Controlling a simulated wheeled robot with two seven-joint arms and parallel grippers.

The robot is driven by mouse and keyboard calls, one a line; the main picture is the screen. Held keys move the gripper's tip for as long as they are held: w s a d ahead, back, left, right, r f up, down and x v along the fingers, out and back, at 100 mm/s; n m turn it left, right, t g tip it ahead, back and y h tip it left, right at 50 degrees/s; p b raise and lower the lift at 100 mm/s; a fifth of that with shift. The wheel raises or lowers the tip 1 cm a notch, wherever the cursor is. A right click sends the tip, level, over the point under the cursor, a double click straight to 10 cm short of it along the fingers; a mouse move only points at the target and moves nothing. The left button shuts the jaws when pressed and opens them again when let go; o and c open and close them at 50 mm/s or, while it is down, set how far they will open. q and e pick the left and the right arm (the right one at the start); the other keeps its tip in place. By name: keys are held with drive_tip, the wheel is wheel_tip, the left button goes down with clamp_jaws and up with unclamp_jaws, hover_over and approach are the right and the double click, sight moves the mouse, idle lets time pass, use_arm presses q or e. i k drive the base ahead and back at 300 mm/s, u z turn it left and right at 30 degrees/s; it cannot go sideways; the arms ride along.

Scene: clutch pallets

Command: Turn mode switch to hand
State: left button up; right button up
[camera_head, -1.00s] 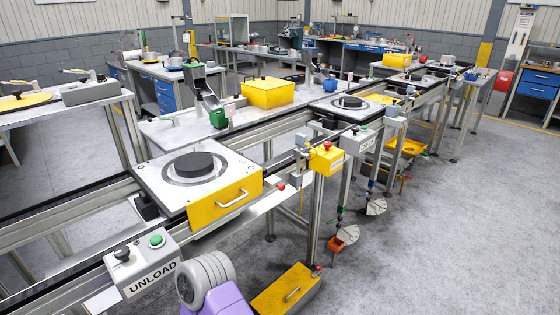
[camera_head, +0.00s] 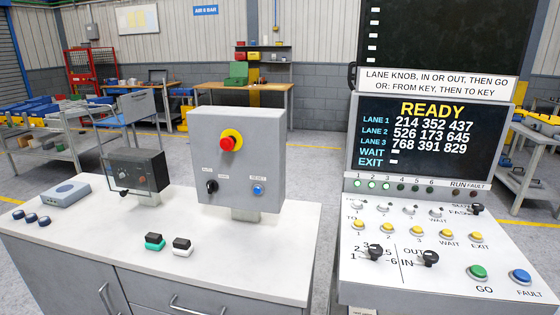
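The mode switch (camera_head: 211,187) is a small black knob on the front of a grey control box (camera_head: 262,150). A small label at its upper left seems to read AUTO. Another label at its upper right is too small to read surely. I cannot tell which label the knob points to. A red emergency button on a yellow ring (camera_head: 230,142) sits above it, and a blue button (camera_head: 258,190) marked RESET sits to its right. Neither gripper shows in the head view.
The box stands on a white-topped cabinet (camera_head: 95,230). A dark meter box (camera_head: 136,172) stands to its left. A console (camera_head: 435,210) with a READY screen (camera_head: 430,140) stands at the right.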

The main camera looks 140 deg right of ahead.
sight(212, 186)
drive_tip(key=z, duration=4)
drive_tip(key=k, duration=1.2)
drive_tip(key=u, duration=0.9)
drive_tip(key=i, duration=0.65)
drive_tip(key=z, duration=0.65)
drive_tip(key=i, duration=0.8)
drive_tip(key=z, duration=0.8)
